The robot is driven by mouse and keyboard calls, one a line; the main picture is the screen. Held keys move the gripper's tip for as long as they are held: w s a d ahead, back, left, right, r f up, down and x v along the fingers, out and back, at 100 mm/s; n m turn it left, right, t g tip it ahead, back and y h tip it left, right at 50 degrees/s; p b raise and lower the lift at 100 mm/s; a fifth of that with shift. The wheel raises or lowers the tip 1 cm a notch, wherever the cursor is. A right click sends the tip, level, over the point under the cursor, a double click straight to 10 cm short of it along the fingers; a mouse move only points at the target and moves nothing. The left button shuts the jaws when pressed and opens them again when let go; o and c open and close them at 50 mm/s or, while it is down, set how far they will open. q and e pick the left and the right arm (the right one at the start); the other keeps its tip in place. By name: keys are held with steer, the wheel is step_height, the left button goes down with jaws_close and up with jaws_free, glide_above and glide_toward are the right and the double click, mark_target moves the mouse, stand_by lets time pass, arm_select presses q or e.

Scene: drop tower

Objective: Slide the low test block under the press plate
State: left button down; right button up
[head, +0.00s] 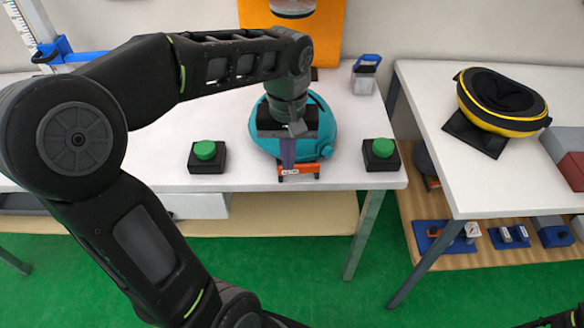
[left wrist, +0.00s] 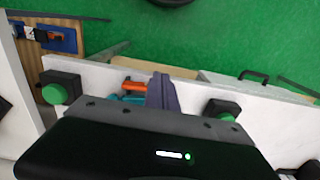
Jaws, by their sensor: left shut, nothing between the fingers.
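My left gripper (head: 287,155) is shut and empty, pointing down over the front middle of the white table. Its closed fingers show in the left wrist view (left wrist: 162,92). They are in front of a teal rounded helmet-like thing (head: 322,118) and above an orange bracket (head: 300,172) with a white label; I cannot tell whether they touch either. The gripper hides part of both. I cannot make out a press plate or say which thing is the low test block. A red block (head: 573,170) and a grey block (head: 565,145) lie at the right edge. My right gripper does not show.
Black boxes with green buttons (head: 205,155) (head: 380,153) flank the teal thing on the table (head: 160,165). A blue-handled grey weight (head: 365,75) stands behind. A yellow-black helmet (head: 503,102) is on the right table (head: 425,90). Blue fixtures (head: 447,237) lie on its lower shelf.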

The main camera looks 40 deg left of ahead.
arm_select(q)
steer(key=w+a+f+p, duration=0.1)
steer(key=w+a+f, duration=0.1)
steer(key=f, duration=0.7)
steer(key=shift+w+a+f, duration=0.2)
steer(key=shift+w+f, duration=0.2)
steer(key=shift+w, duration=0.25)
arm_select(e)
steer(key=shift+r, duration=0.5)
